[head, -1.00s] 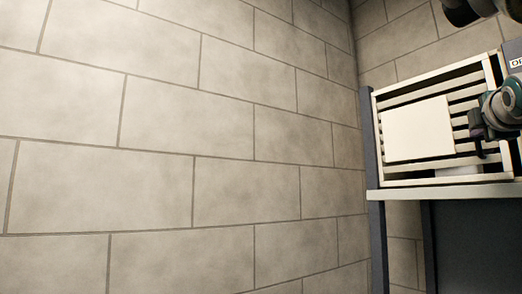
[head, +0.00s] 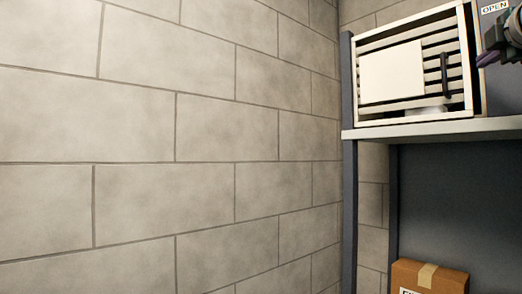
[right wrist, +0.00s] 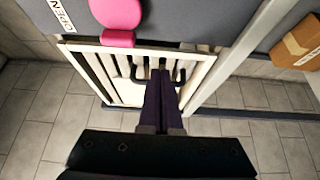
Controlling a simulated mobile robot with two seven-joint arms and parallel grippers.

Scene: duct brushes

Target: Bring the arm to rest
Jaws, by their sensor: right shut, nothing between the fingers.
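My right gripper (head: 484,60) is at the right edge of the head view, beside the slatted grille (head: 468,60) and clear of its dark handle (head: 445,75). In the right wrist view its dark fingers (right wrist: 162,80) are together and empty, pointing toward the grille (right wrist: 195,88). Whether they touch the grille cannot be told. Most of the right arm is out of the head view. My left gripper is not in view.
The grille has a pale panel (head: 392,72) and stands on a grey shelf (head: 440,130). A cardboard box (head: 430,277) is lower down. The right wrist view shows a pink object (right wrist: 118,18) against a grey surface. A block wall (head: 150,130) fills the left.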

